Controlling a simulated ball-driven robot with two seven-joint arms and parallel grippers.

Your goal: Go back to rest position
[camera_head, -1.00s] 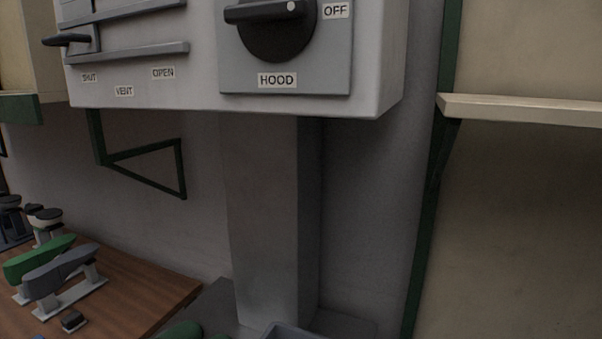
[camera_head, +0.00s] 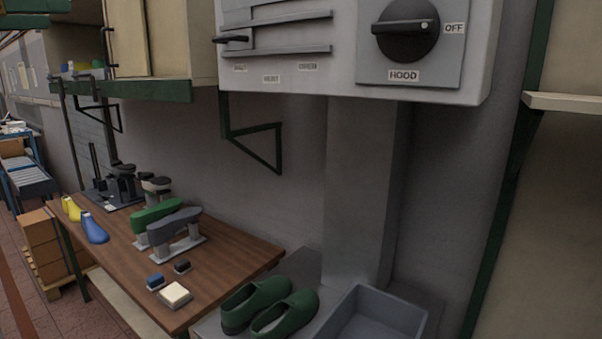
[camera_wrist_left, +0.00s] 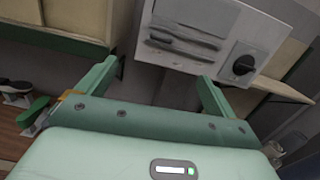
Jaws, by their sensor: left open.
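My left gripper (camera_wrist_left: 158,72) shows only in the left wrist view. Its two pale green fingers are wide apart with nothing between them. Beyond them is the grey control box (camera_wrist_left: 195,45), at some distance from the fingers. The head view shows neither of my grippers. It shows the control box (camera_head: 300,77) on its column, with a black hood knob (camera_head: 405,30) whose white mark is turned towards OFF. A black slider lever (camera_head: 232,39) is at the left end of its slots.
A wooden bench (camera_head: 235,258) at left carries a green last (camera_head: 158,213), a grey last (camera_head: 173,226) and small blocks. Green clogs (camera_head: 265,308) sit beside a grey bin (camera_head: 375,318) below the column. A shelf (camera_head: 565,103) juts out at right.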

